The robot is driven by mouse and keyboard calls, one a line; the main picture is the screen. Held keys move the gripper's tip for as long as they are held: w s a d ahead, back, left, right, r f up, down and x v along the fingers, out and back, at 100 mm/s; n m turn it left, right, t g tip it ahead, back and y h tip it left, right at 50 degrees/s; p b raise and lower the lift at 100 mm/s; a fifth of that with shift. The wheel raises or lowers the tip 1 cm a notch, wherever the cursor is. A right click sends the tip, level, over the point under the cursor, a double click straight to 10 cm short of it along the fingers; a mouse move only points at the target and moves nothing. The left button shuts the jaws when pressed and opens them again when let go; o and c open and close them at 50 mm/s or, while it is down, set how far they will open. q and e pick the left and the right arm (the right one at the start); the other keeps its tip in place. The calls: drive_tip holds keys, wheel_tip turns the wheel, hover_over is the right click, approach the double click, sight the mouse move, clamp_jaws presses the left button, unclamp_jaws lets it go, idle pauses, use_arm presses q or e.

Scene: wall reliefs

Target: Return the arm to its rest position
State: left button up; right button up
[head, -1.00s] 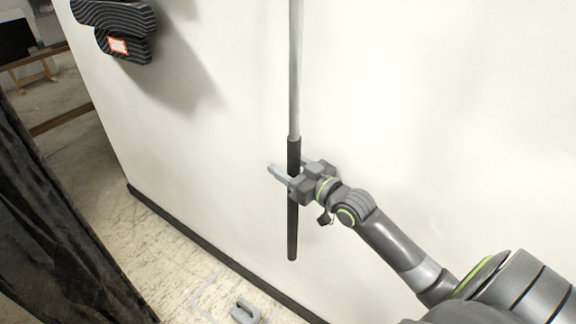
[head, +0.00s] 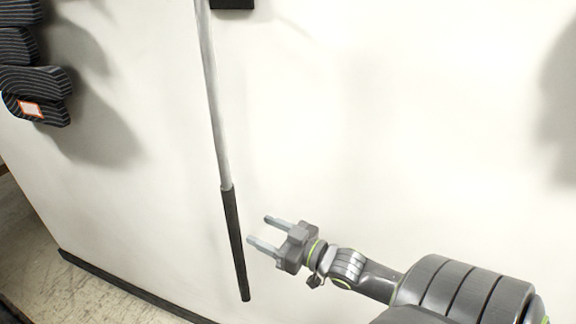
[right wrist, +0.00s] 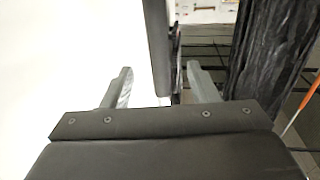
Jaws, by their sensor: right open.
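My right gripper (head: 258,231) is open and empty in the head view, in front of the white wall. It is just right of a long pole with a grey shaft (head: 212,100) and a black grip (head: 234,243), apart from it in the picture. The pole hangs nearly upright and slightly tilted along the wall. In the right wrist view the open fingers (right wrist: 160,88) show, with the dark end of the pole (right wrist: 158,50) beyond and between them. My left gripper is not in view.
A dark striped relief (head: 35,90) with a small orange-edged label is on the wall at the left. A black block (head: 232,3) is at the top edge. A dark baseboard (head: 125,287) runs along the floor. In the right wrist view a black curtain (right wrist: 268,55) hangs at the right.

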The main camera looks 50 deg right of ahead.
drive_tip(key=shift+p+v, duration=1.05)
drive_tip(key=shift+v, duration=1.75)
drive_tip(key=shift+w, duration=0.1)
